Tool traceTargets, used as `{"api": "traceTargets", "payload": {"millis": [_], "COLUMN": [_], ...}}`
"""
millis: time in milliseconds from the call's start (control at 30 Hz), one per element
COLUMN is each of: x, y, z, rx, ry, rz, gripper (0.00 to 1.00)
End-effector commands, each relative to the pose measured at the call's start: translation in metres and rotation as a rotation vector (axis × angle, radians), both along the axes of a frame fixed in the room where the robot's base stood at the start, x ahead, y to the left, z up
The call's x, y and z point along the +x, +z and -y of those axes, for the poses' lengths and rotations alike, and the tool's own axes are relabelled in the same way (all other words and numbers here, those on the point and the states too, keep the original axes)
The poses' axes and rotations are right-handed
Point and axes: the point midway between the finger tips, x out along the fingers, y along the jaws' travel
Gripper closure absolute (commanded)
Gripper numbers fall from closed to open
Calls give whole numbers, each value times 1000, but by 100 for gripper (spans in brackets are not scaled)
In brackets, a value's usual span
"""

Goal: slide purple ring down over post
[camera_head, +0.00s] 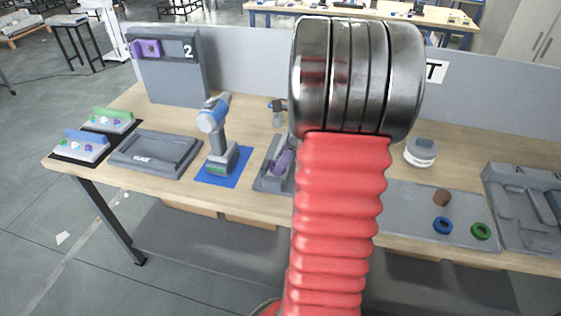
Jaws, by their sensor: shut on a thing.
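My arm, a red ribbed sleeve with a metal cylinder on top, fills the middle of the view. My gripper does not show; it may be hidden behind the arm or out of frame. I see no purple ring that I can make out, and no post that I can tell for sure. On the grey mat (408,218) to the right of the arm lie a blue ring (443,225), a green ring (481,231) and a brown lump (441,197). The arm hides the left part of this area.
A purple object (282,161) sits in a grey holder (265,184) close left of my arm. A drill (217,135) stands on a blue mat (222,178). A grey tray (525,205) is at right. A white-topped round thing (421,150) stands behind the mat.

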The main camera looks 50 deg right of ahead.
Motion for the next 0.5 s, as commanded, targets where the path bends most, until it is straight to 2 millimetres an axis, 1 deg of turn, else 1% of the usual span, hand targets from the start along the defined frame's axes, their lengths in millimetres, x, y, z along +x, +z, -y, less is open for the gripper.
{"api": "traceTargets", "payload": {"millis": [500], "x": [0], "y": [-4], "z": [0], "rx": [0], "ry": [-1], "rz": [0], "gripper": [85]}}
